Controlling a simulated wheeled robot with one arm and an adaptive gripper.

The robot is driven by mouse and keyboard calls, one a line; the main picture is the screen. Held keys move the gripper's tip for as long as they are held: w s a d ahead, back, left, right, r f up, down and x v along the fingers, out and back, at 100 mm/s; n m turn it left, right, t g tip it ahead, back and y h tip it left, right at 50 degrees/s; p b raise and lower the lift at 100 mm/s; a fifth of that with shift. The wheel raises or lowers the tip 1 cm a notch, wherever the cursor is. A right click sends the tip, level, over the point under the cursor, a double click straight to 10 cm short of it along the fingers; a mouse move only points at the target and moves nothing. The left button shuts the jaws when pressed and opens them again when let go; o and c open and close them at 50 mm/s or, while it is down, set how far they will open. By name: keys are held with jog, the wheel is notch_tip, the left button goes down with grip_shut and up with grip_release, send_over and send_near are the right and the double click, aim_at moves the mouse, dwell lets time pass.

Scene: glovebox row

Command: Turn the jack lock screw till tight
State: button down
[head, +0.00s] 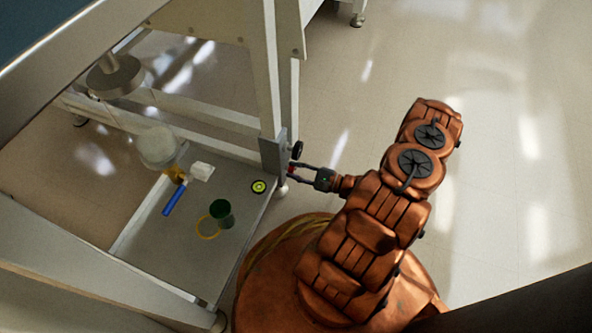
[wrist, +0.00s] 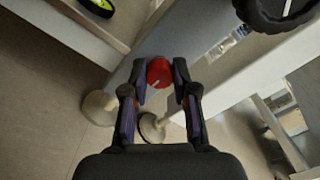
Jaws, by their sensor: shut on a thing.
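The jack lock screw is a red knob (wrist: 159,73) with a pale line on its face, on the grey plate of the stand leg. In the wrist view my gripper (wrist: 160,83) has one finger on each side of it, closed on its sides. In the head view the red knob (head: 291,169) is small and partly hidden by my gripper (head: 295,169), which reaches it from the right. A black handwheel (head: 297,150) sits just above the knob; part of it also shows at the top right of the wrist view (wrist: 280,12).
A low grey shelf (head: 150,235) left of the leg holds a yellow-green round level (head: 259,186), a dark green cup (head: 221,212), a yellow ring (head: 208,228) and a blue-handled brush (head: 174,199). The floor to the right (head: 500,130) is clear.

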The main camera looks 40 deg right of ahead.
jog(key=c, duration=0.9)
grip_release()
jog(key=v, duration=1.2)
dwell(0.3)
